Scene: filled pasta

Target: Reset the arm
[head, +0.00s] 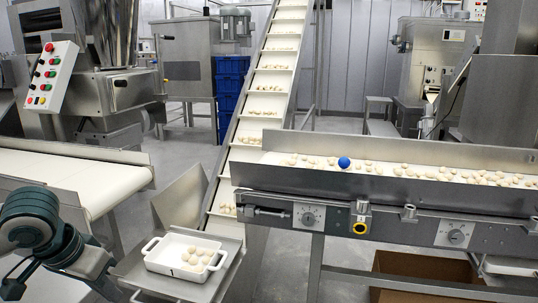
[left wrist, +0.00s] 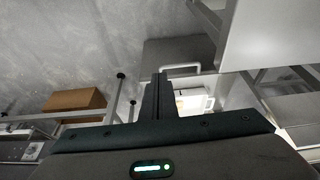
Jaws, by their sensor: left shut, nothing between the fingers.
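My left gripper (left wrist: 159,78) shows in the left wrist view with its two dark fingers together and nothing between them. In the head view my left arm (head: 32,225) comes in at the lower left, and its far end lies beside the metal stand at the bottom. My right gripper is not in view.
A white two-handled dish (head: 159,261) with several pale pasta pieces stands on a metal shelf right of my left arm. An inclined conveyor (head: 270,80) rises behind it. A belt (head: 420,172) at right carries pasta and a blue ball (head: 344,162). A cardboard box (head: 425,266) sits below.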

